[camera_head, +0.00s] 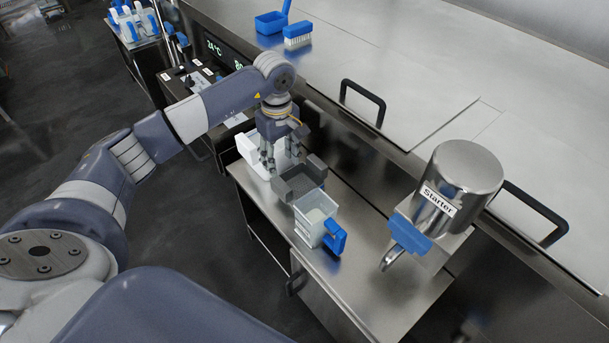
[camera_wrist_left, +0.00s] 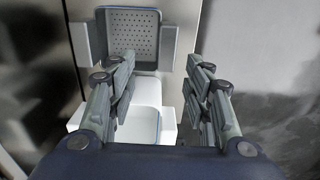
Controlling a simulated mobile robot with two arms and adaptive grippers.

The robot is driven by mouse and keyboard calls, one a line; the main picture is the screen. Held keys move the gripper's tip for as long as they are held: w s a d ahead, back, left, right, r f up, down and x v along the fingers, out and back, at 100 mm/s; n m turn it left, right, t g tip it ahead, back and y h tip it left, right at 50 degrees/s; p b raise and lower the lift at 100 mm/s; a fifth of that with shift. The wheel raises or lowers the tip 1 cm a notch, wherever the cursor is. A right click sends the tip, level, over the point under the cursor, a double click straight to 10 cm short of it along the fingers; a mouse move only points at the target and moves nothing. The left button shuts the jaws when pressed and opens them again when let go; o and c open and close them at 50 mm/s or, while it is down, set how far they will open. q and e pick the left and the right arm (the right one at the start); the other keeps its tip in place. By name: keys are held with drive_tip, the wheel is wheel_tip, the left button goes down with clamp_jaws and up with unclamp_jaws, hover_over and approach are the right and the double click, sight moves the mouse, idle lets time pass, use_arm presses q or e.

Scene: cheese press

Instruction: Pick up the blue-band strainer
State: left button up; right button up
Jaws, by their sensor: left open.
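A grey perforated strainer (camera_wrist_left: 130,35) with a thin blue line along its rim and a grey flange on each side shows at the top of the left wrist view. What looks like the same grey strainer (camera_head: 302,183) stands on the steel bench in the head view. My left gripper (camera_head: 268,165) points down, open, beside it on the far-left side, over a white container (camera_head: 250,150). In the left wrist view the open fingers (camera_wrist_left: 165,85) are apart with nothing held between them. My right gripper is not in view.
A white tub with a blue handle (camera_head: 316,222) stands in front of the strainer. A steel canister labelled Starter (camera_head: 465,180) stands at right. A blue tray (camera_head: 270,22) and a brush (camera_head: 297,36) lie on the upper steel surface. The near bench (camera_head: 350,285) is clear.

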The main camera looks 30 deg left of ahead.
sight(281, 184)
use_arm(q)
drive_tip(key=f, duration=0.1)
drive_tip(key=f+b, duration=0.1)
drive_tip(key=f, duration=0.1)
drive_tip(key=f+b, duration=0.1)
drive_tip(key=shift+s+d+f, duration=0.1)
drive_tip(key=shift+s+f, duration=0.1)
drive_tip(key=shift+s, duration=0.15)
drive_tip(key=shift+f, duration=0.55)
drive_tip(key=f+b, duration=0.1)
drive_tip(key=f, duration=0.1)
drive_tip(key=f+b, duration=0.1)
drive_tip(key=shift+s+f, duration=0.35)
drive_tip(key=shift+f+b, duration=0.35)
drive_tip(key=shift+w, duration=0.15)
drive_tip(key=shift+c, duration=0.8)
drive_tip(key=shift+r, duration=0.1)
clamp_jaws()
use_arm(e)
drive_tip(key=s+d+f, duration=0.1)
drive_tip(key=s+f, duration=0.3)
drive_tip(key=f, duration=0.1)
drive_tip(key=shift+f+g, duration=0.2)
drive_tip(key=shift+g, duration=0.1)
